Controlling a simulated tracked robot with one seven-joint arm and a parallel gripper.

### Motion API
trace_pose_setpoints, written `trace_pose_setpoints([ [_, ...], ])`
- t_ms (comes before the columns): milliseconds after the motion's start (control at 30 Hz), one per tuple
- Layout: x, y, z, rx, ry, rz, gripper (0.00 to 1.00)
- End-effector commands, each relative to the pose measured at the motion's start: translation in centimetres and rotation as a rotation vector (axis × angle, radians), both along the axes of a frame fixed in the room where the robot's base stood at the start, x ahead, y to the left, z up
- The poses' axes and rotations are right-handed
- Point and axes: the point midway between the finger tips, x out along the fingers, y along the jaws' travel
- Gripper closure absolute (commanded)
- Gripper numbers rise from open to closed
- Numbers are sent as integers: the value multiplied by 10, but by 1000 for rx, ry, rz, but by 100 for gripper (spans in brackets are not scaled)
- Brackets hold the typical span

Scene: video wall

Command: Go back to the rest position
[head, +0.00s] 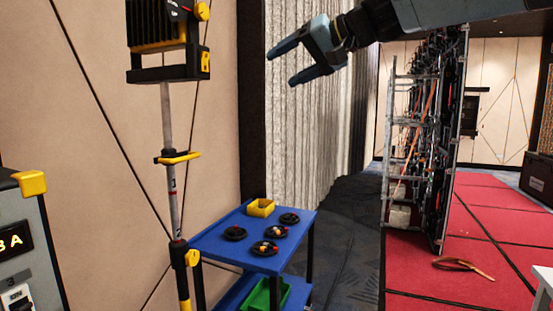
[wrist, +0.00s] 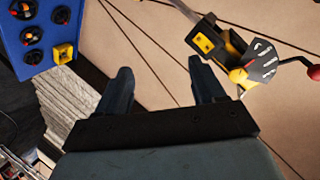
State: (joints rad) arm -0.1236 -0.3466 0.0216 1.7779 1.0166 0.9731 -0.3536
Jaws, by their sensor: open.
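My gripper (head: 290,62) hangs in the upper middle of the head view, held out from my arm at the upper right. Its two fingers are apart with nothing between them. In the wrist view my gripper (wrist: 160,85) also shows open and empty, with the beige wall panels beyond the fingers. It touches nothing. It is above and well clear of the blue cart (head: 222,238).
A pole with a black-and-yellow unit (head: 168,75) stands left. The video wall frame (head: 425,140) stands right. An orange-brown strap (head: 463,266) lies on red floor.

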Motion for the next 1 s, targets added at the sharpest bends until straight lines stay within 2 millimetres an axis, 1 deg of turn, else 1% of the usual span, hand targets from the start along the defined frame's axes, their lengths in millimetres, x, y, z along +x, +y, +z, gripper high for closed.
trace_pose_setpoints([
  [33, -11, -14, -27, -60, 29, -36, 31],
  [67, -16, -22, -43, -96, 46, -56, 31],
  [100, -23, -34, -64, -143, 69, -83, 31],
  [167, -35, -51, -95, -214, 102, -122, 31],
  [200, -44, -63, -115, -261, 122, -147, 31],
  [267, -57, -80, -145, -331, 152, -184, 31],
  [300, -67, -92, -164, -376, 171, -209, 31],
  [367, -82, -111, -193, -448, 198, -245, 31],
  [400, -92, -123, -212, -493, 217, -268, 31],
  [467, -108, -140, -239, -560, 242, -299, 31],
  [500, -118, -151, -256, -604, 256, -319, 31],
  [600, -142, -176, -292, -700, 285, -362, 31],
  [700, -159, -193, -317, -771, 304, -391, 31],
  [800, -169, -204, -331, -814, 314, -407, 31],
  [900, -173, -208, -337, -832, 319, -414, 31],
  [1000, -173, -209, -338, -834, 320, -414, 31],
])
